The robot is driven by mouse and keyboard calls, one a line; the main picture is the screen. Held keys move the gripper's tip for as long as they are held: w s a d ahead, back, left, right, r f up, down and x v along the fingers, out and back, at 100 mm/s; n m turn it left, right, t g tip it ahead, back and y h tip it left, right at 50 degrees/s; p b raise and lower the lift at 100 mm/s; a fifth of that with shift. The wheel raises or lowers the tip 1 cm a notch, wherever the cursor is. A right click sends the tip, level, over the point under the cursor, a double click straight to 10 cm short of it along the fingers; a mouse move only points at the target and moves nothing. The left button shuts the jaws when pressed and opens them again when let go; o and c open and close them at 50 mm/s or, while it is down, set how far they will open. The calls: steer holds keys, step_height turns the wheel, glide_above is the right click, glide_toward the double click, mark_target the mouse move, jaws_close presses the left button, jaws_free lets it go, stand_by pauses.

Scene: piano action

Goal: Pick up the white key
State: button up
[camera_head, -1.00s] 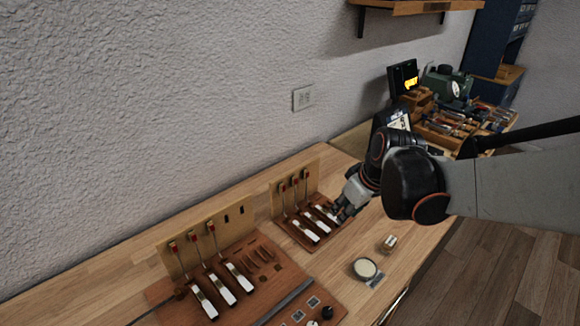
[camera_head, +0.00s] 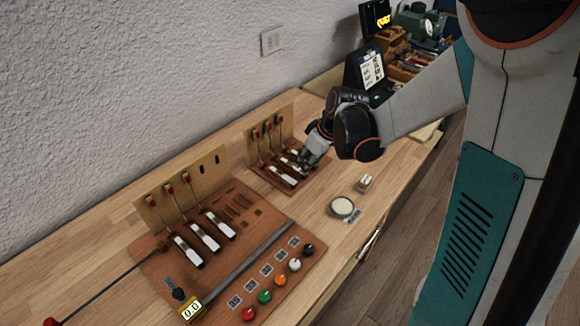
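Three white keys with dark parts lie on the far small brown board; one white key (camera_head: 281,175) shows at its front. My gripper (camera_head: 304,168) is low over the right end of these keys, pointing down. It covers part of the rightmost key. I cannot tell whether its fingers touch or hold a key, as they are small and dark here. Three more white keys, such as the leftmost one (camera_head: 187,252), lie on the larger near board (camera_head: 158,262), away from my gripper.
Upright wooden panels with red-tipped rods stand behind both key rows. A round cream-topped dish (camera_head: 342,207) and a small jar (camera_head: 364,182) stand right of the boards. Coloured knobs and a gauge (camera_head: 191,311) are at the front.

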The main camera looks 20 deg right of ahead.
mark_target(285, 163)
steer(key=shift+w+b+x, duration=0.15)
steer(key=shift+b+x, duration=0.5)
steer(key=shift+x, duration=0.7)
steer(key=shift+w+b+x, duration=0.1)
steer(key=shift+b+x, duration=0.55)
steer(key=shift+x, duration=0.75)
steer(key=shift+r, duration=0.15)
steer(key=shift+c, duration=0.2)
jaws_close()
